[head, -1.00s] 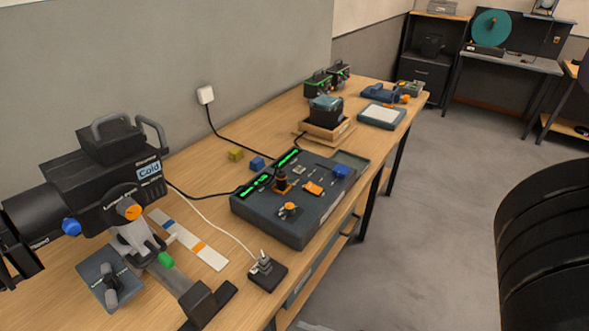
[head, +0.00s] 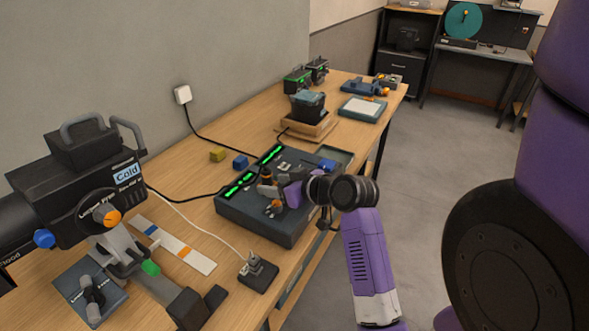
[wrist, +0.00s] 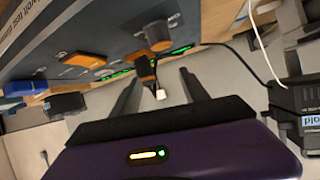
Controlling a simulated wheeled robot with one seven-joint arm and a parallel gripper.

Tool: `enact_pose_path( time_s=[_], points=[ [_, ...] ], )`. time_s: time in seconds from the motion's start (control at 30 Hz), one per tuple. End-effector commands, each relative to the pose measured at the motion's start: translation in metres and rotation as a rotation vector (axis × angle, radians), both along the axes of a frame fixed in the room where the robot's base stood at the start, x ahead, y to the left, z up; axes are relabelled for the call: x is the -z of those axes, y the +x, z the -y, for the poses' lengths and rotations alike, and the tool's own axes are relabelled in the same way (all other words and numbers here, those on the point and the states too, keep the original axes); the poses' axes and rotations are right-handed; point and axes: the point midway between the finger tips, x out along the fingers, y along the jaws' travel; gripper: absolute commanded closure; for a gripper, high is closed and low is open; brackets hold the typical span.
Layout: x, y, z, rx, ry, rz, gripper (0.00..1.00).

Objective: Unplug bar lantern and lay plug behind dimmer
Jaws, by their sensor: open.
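The dimmer (head: 243,213) is a dark blue box with green lit strips on the table. A black plug with orange bands (head: 266,186) stands on its top. In the wrist view an orange-and-black piece with a white tip (wrist: 150,75) lies between my fingers, apart from them. My gripper (head: 284,193) is open and low over the dimmer; its two dark fingers (wrist: 161,88) show in the wrist view. A lantern labelled "Cold" (head: 85,180) stands at the left, with a black cable (head: 185,199) running to the dimmer. I cannot tell which lantern is the bar one.
A small black socket box (head: 258,277) with a white cable sits in front of the dimmer. A yellow block (head: 217,155) and a blue block (head: 240,162) lie behind it. A marked strip (head: 176,247) lies at the left. A wooden tray (head: 305,128) stands farther back.

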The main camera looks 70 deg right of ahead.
Motion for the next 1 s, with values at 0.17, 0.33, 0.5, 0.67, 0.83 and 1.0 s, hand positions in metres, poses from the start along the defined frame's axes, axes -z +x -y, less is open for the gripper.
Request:
enact_pose_path(
  time_s=[0.17, 0.33, 0.5, 0.67, 0.83, 1.0],
  points=[
    [-0.023, -0.02, 0.031, -0.142, -0.009, -0.093, 0.47],
    [-0.034, -0.036, 0.038, -0.228, -0.016, -0.146, 0.47],
    [-0.03, -0.034, 0.039, -0.251, -0.017, -0.16, 0.47],
    [-0.018, -0.021, 0.041, -0.25, -0.016, -0.159, 0.47],
    [-0.005, -0.002, 0.046, -0.249, -0.016, -0.158, 0.47],
    [0.005, 0.015, 0.049, -0.249, -0.016, -0.159, 0.47]
  ],
)
